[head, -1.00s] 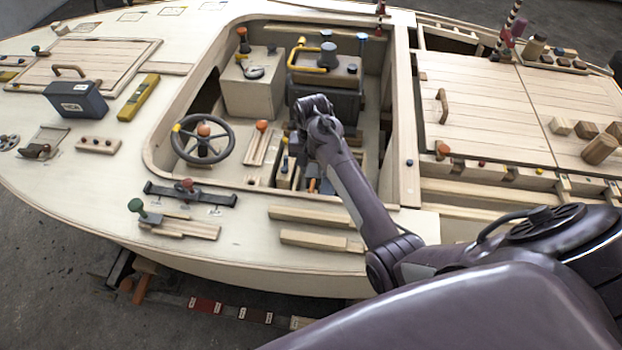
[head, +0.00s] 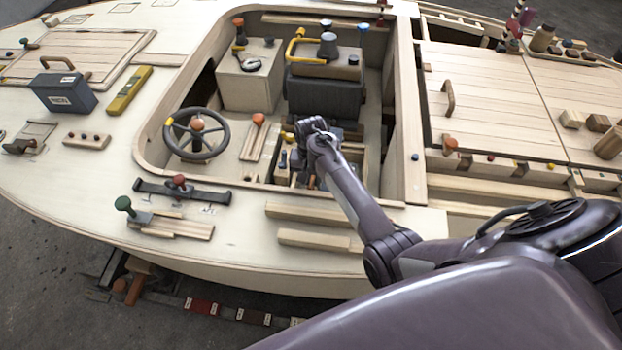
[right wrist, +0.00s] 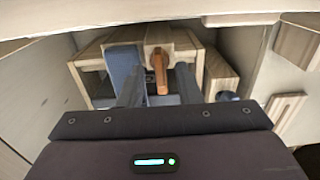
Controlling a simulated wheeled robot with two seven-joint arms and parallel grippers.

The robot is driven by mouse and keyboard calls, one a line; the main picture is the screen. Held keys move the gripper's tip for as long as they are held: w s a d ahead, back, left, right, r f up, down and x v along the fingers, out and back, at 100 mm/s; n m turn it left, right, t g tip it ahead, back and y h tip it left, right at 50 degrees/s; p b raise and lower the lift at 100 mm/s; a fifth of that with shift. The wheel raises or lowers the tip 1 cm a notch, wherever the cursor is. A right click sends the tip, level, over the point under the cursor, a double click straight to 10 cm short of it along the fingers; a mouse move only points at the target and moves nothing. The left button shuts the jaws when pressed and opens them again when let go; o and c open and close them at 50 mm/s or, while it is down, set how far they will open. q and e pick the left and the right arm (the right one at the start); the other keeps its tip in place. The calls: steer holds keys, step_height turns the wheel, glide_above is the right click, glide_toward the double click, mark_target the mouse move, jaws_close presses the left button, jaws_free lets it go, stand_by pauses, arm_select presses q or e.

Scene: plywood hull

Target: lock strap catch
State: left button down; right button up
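A small wooden box (right wrist: 88,52) sits low in the cockpit in the right wrist view. A blue-grey strap (right wrist: 123,66) runs down over its front. An orange-brown lever (right wrist: 158,72), seemingly the strap catch's, hangs beside the strap. My right gripper (right wrist: 158,88) is open, its two dark fingers apart on either side of the lever. I see gaps beside the lever; contact is not clear. In the head view my right wrist (head: 320,143) is over the cockpit, and its fingertips and most of the box are hidden. My left gripper is not in view.
A steering wheel (head: 197,135) and a red-topped lever (head: 254,137) stand left of my arm. A dark box (head: 325,92) with a yellow handle is behind it. The cockpit's wooden side wall (head: 409,120) is close on the right.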

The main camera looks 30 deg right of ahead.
steer(key=shift+f, duration=0.1)
jaws_close()
stand_by(0.3)
